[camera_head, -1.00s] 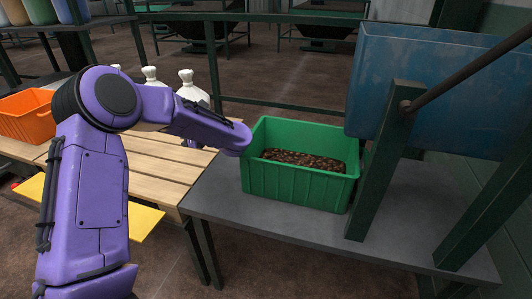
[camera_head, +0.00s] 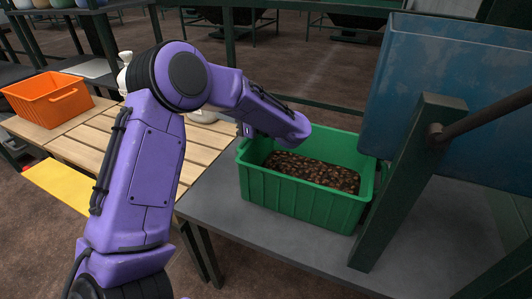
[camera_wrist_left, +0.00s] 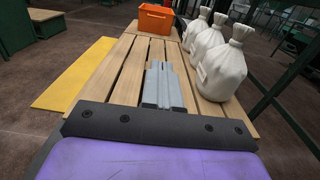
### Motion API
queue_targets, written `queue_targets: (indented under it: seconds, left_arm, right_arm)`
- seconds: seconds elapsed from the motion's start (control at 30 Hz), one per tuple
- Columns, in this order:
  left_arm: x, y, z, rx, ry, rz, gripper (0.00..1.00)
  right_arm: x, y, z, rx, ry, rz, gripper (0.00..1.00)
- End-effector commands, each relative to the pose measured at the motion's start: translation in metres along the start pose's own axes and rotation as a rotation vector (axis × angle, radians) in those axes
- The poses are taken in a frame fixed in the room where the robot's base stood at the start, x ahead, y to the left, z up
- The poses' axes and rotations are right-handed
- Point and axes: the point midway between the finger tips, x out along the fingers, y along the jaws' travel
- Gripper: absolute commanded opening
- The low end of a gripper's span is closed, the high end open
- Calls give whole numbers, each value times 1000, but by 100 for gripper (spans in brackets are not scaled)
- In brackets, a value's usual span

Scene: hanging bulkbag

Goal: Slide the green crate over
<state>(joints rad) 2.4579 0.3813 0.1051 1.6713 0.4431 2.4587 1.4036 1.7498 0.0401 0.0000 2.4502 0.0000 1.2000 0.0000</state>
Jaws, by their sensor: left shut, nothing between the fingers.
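The green crate (camera_head: 300,200) stands upright on a grey table in the head view and holds many small brown pieces (camera_head: 315,173). My left arm reaches over from the left, and its purple wrist overlaps the crate's back left rim in the picture; I cannot tell whether they touch. The left gripper is mostly hidden behind the arm in the head view. In the left wrist view, its grey fingers (camera_wrist_left: 160,75) are shut and empty, pointing over the slatted wooden table, away from the crate. The crate is outside that view. My right gripper is not in view.
A dark green post (camera_head: 408,185) and a large blue container (camera_head: 455,100) stand close to the crate's right. The grey table (camera_head: 215,195) is bare left of the crate. The wooden table (camera_wrist_left: 115,65) holds several white sacks (camera_wrist_left: 222,70) and an orange crate (camera_wrist_left: 156,19).

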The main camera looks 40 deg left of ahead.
Motion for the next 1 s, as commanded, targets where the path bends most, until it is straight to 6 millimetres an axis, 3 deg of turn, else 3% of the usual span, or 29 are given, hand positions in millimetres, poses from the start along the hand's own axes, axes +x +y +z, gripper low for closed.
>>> queue_targets:
  seconds: [0.57, 0.8, 1.0]
  left_arm:
    - [-129, 0, 0, -1, -2, -3, 0]
    - [-127, 1, -57, 6, 1, 2, 0]
    - [-127, 0, -93, 3, 0, 1, 0]
  right_arm:
    - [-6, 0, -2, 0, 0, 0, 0]
    - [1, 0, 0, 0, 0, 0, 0]
    - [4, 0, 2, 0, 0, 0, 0]
